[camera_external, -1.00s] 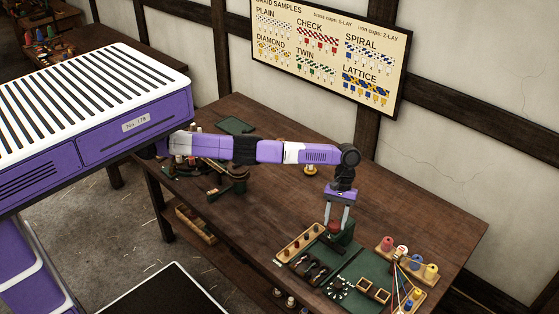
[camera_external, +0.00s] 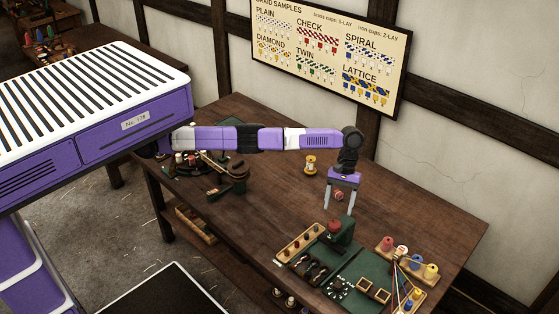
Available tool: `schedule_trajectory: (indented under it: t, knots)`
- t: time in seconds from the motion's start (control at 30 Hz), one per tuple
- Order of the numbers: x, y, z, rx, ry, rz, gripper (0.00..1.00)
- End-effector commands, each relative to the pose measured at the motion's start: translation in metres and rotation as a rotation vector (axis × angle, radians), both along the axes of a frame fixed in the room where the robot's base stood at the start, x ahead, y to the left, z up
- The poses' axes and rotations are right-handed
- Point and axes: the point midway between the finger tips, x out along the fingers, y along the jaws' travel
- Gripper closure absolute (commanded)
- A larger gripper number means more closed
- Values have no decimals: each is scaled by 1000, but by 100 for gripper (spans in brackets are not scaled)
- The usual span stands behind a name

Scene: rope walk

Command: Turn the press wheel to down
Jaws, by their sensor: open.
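A wooden peg rack (camera_external: 300,242) and a green mat (camera_external: 353,270) with small parts lie around the press. Coloured spools on a stand (camera_external: 415,264) are at the right. The bench's right rear (camera_external: 430,215) is bare.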

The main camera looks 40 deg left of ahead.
Motion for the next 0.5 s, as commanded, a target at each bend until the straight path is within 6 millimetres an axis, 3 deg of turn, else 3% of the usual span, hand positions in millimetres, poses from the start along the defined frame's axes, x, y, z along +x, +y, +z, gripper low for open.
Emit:
schedule_trajectory:
  t: [0.2, 0.5]
  knots:
    - [5, 2, 14, -1, 1, 1, 34]
    - [5, 3, 15, 0, 1, 0, 34]
